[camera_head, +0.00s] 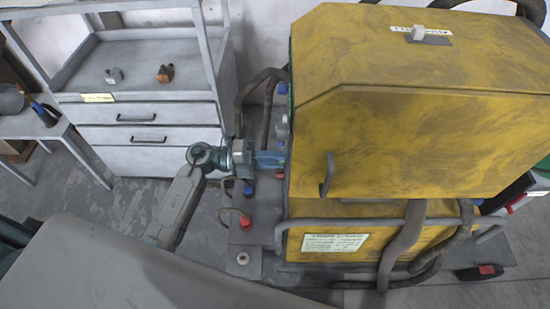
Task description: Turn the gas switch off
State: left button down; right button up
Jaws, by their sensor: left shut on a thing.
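The yellow machine (400,140) fills the right half of the head view. My left gripper (277,159) reaches in from the left and points right, at the machine's left side. Its jaws are shut on a small part there, which looks to be the gas switch; the fingers hide it, so its shape and angle cannot be told. A grey fitting (283,128) and a blue knob (282,89) show above the gripper on the same side. My right gripper is not in view.
A grey shelf cabinet (150,90) with drawers stands behind on the left. Dark hoses (262,85) hang beside the machine. A red cap (245,222) and a blue one (248,190) sit low on the base. A grey rail (350,222) crosses the front.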

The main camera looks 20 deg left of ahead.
pick_arm(q)
jog(key=c, duration=1.3)
grip_release()
jog(key=shift+a, duration=0.1)
jog(key=b+v, duration=0.4)
jog(key=v, duration=0.6)
jog(key=shift+a, duration=0.35)
jog(key=shift+s, duration=0.1)
